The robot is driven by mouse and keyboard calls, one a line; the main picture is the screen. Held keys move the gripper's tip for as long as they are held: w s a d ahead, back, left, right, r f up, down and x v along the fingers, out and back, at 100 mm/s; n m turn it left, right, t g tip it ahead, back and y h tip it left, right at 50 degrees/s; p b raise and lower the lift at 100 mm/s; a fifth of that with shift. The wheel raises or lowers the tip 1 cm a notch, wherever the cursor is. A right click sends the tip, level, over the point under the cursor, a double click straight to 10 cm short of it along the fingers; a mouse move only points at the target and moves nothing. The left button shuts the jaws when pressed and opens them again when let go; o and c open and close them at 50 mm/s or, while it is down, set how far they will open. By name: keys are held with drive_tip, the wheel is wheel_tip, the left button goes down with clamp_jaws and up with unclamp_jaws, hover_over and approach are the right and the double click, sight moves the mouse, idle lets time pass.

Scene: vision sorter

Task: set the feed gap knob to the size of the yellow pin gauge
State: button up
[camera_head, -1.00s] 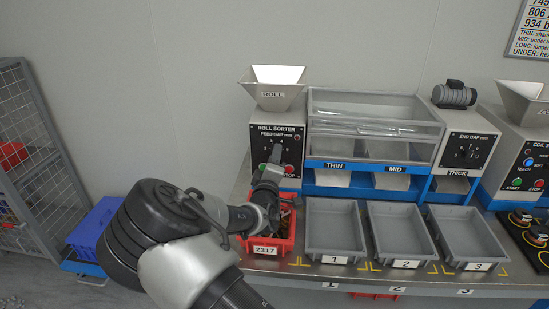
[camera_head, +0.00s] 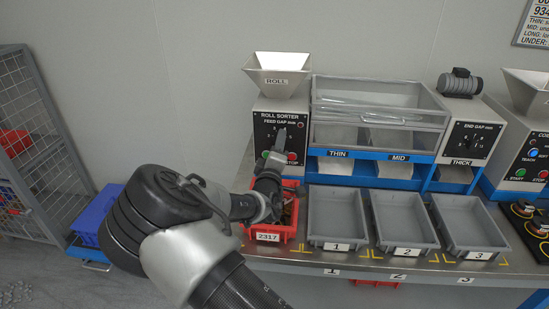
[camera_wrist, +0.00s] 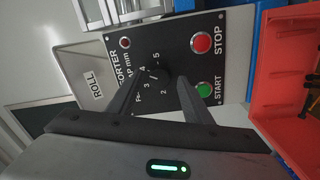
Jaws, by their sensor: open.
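The roll sorter's black feed gap panel (camera_head: 264,128) stands at the left of the bench, with numbers around its dial. My gripper (camera_head: 279,148) is in front of this panel and covers the knob in the head view. In the wrist view my gripper (camera_wrist: 157,82) is open, its two dark fingers reaching to either side of the dark knob (camera_wrist: 155,74). Whether they touch it cannot be told. The numbers 2, 3, 4 and 5 surround the knob; its exact setting is unclear. I cannot make out the yellow pin gauge in either view.
Green start (camera_wrist: 204,90) and red stop (camera_wrist: 201,43) buttons sit close to the fingers. A red bin (camera_head: 266,248) marked 2317 stands below the panel. Grey trays 1 (camera_head: 336,246), 2 (camera_head: 406,251) and 3 (camera_head: 478,255) stand to its right.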

drive_tip(key=s+a+p, duration=0.1)
drive_tip(key=s, duration=1.6)
drive_tip(key=shift+f+p, duration=0.3)
drive_tip(key=shift+f, duration=0.05)
